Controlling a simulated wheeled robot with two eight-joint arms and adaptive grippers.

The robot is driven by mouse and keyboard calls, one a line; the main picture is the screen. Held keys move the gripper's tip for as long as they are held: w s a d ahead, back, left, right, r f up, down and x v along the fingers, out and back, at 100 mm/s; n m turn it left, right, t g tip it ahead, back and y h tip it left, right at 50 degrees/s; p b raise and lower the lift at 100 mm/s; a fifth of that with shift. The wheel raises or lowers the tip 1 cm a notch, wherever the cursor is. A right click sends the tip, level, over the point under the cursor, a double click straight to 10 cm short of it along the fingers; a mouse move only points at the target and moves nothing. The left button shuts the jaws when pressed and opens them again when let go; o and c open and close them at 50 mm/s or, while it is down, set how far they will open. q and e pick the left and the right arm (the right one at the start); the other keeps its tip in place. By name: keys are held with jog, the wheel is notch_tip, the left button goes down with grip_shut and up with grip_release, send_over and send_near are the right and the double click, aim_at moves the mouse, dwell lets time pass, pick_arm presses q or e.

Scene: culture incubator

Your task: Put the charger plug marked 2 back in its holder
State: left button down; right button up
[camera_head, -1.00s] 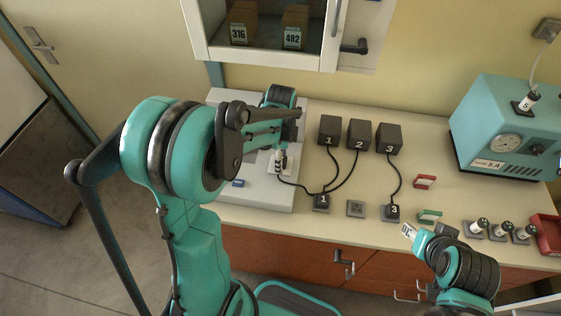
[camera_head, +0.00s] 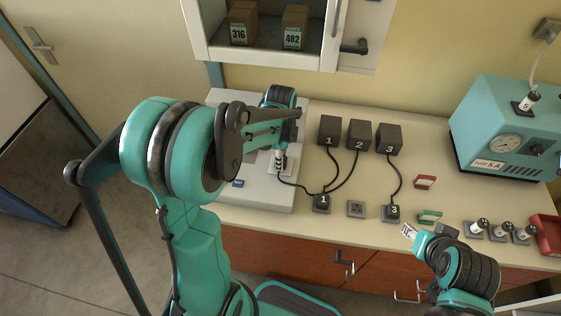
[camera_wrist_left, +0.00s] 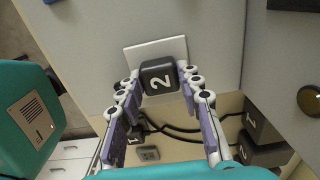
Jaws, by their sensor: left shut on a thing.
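Charger plug 2 (camera_wrist_left: 160,78) is a dark block with a white 2, at the middle of the left wrist view. It is at a white plate (camera_wrist_left: 152,51) on the grey unit; I cannot tell if it touches the plate. My left gripper (camera_head: 280,159) is shut on the plug, with a finger on each side (camera_wrist_left: 160,92). In the head view the fingers mostly hide the plug. An empty square holder (camera_head: 356,208) lies between plug 1 (camera_head: 322,202) and plug 3 (camera_head: 392,212). My right gripper (camera_head: 409,231) is at the counter's front edge.
Boxes 1 (camera_head: 330,129), 2 (camera_head: 359,133) and 3 (camera_head: 389,138) stand at the back, with black cables running forward. The grey unit (camera_head: 245,197) is at the left.

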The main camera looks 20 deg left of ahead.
pick_arm(q)
jog(key=shift+r+p, duration=2.15)
jog(key=shift+r, duration=0.9)
pick_arm(e)
jog(key=shift+r, duration=2.2)
